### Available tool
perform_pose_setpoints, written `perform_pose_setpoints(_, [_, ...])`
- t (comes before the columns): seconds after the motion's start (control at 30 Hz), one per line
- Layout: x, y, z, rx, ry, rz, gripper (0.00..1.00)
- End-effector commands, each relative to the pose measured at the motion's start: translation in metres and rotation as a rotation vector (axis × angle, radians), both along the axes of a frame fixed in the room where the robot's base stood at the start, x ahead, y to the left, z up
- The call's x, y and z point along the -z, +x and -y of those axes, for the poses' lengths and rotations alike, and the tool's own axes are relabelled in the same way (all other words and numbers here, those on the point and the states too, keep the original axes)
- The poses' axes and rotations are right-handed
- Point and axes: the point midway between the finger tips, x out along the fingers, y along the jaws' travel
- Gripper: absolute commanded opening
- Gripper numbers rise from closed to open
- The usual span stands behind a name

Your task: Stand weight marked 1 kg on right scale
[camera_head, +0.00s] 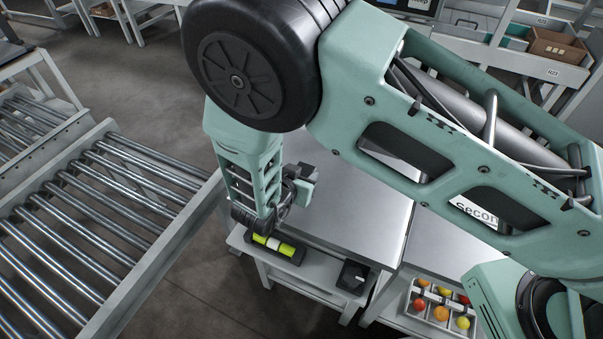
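I cannot make out a weight marked 1 kg or a scale plate; my arm covers much of the middle and right. My gripper (302,180), small and dark at the end of my green forearm, is above the left part of a grey metal bench top (365,212). Its fingers are partly hidden, and I cannot tell whether they are open or hold anything.
A dark holder with a yellow-green cylinder (274,245) lies on a lower front ledge. A divided tray (408,310) of red, orange and yellow tomatoes is at lower right. A sign reading "secon" (474,212) shows through my arm.

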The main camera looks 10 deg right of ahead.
Motion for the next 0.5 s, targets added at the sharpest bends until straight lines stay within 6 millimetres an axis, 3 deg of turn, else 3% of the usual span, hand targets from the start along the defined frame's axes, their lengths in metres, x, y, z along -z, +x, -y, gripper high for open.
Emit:
perform_pose_setpoints(0.03, [0.0003,0.0001,0.0,0.0,0.0,0.0,0.52])
perform_pose_setpoints(0.07, [0.0001,0.0,0.0,0.0,0.0,0.0,0.6])
perform_pose_setpoints(0.1, [0.0001,0.0,0.0,0.0,0.0,0.0,0.63])
perform_pose_setpoints(0.5, [-0.0071,-0.0057,-0.0047,-0.001,0.002,0.0,0.63])
